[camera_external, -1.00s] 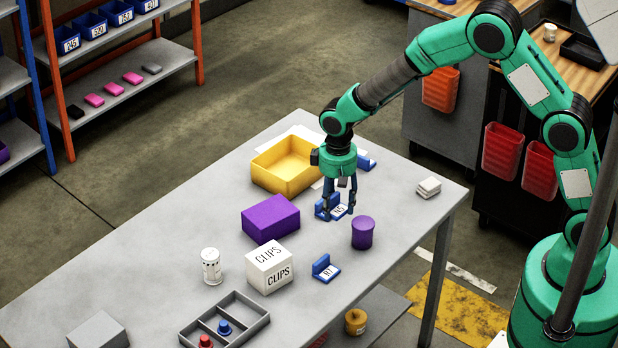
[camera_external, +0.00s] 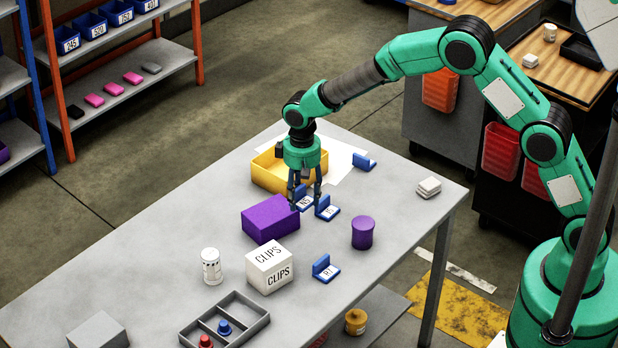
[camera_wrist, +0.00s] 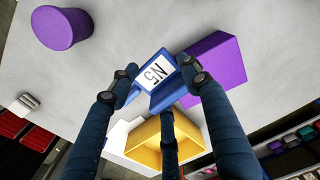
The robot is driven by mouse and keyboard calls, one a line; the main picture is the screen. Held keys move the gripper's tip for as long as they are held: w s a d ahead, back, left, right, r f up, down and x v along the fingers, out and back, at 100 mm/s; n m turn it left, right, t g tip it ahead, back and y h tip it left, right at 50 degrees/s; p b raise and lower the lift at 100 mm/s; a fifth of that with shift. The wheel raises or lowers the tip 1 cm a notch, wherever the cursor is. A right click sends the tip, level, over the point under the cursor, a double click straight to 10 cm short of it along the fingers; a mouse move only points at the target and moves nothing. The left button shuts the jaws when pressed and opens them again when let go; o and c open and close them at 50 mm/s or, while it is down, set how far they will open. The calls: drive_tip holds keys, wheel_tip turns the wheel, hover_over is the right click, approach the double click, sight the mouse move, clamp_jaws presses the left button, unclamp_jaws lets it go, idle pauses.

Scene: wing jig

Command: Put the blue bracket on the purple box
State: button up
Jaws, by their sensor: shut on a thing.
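A blue bracket (camera_external: 303,198) with a white N5 label is between the fingers of my gripper (camera_external: 305,204), which is shut on it. In the wrist view the held bracket (camera_wrist: 160,68) shows its label face. The purple box (camera_external: 270,220) lies on the table just left of and nearer than the bracket. In the wrist view the purple box (camera_wrist: 218,68) is right of the bracket and partly behind it. The bracket appears raised; its exact height is unclear. A second blue bracket (camera_external: 327,208) stands just right of my gripper.
A yellow bin (camera_external: 268,177) is behind the purple box. A purple cylinder (camera_external: 363,232), a blue bracket (camera_external: 326,268) and a white CLIPS box (camera_external: 269,267) stand nearby. Another blue bracket (camera_external: 364,162) lies toward the back. The table's right part is mostly clear.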

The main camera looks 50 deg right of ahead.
hover_over(285, 210)
drive_tip(key=shift+f+b, duration=0.2)
drive_tip(key=shift+b, duration=0.2)
drive_tip(key=shift+f, duration=0.1)
drive_tip(key=shift+f+b, duration=0.55)
drive_tip(key=shift+f, duration=1.15)
drive_tip(key=o, duration=1.2)
drive_tip(key=shift+f, duration=0.1)
wheel_tip(285, 210, up, 12)
drive_tip(key=p, duration=0.2)
drive_tip(key=shift+p, duration=0.4)
